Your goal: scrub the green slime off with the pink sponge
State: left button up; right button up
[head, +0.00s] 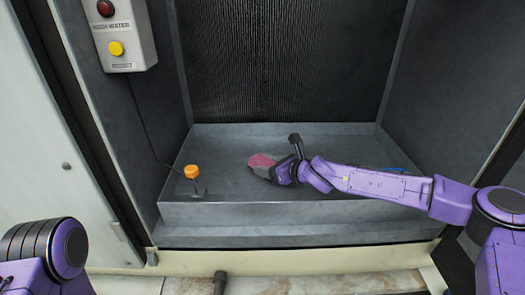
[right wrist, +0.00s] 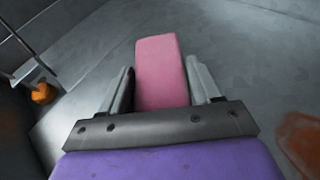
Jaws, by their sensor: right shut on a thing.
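The pink sponge (head: 260,159) is held in the jaws of my right gripper (head: 263,168), low over the grey basin floor at the middle of the cooler. In the right wrist view the sponge (right wrist: 160,68) sticks out between the two fingers of the right gripper (right wrist: 162,90), which is shut on it. I cannot tell whether the sponge touches the floor. I see no clear green slime in either view; the sponge and my right arm hide part of the floor. My left gripper is out of the head view; only a piece of that arm shows.
An orange float (head: 191,172) on a bracket stands at the basin's left; it also shows in the right wrist view (right wrist: 43,94). A blue item (head: 396,169) lies partly behind my right arm. The basin's front lip (head: 300,213) is raised. A switch box (head: 118,38) hangs upper left.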

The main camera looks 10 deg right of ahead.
aim_at(260, 159)
jog(key=a+b, duration=0.1)
jog(key=a, duration=0.1)
jog(key=shift+w+a+f+b, duration=0.2)
jog(key=shift+a+b, duration=0.15)
jog(key=shift+b, duration=0.05)
notch_tip(260, 159, up, 3)
jog(key=shift+w+f+p, duration=0.1)
jog(key=shift+w+p, duration=0.05)
jog(key=shift+p, duration=0.8)
notch_tip(260, 159, up, 2)
jog(key=shift+r+p, duration=0.2)
jog(key=shift+p, duration=0.8)
notch_tip(260, 159, up, 2)
jog(key=shift+r+p, duration=0.1)
jog(key=shift+p, duration=0.8)
jog(key=shift+r+p, duration=0.5)
jog(key=shift+r, duration=0.1)
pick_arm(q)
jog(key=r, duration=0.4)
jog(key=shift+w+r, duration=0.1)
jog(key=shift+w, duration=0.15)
pick_arm(e)
jog(key=shift+f, duration=0.1)
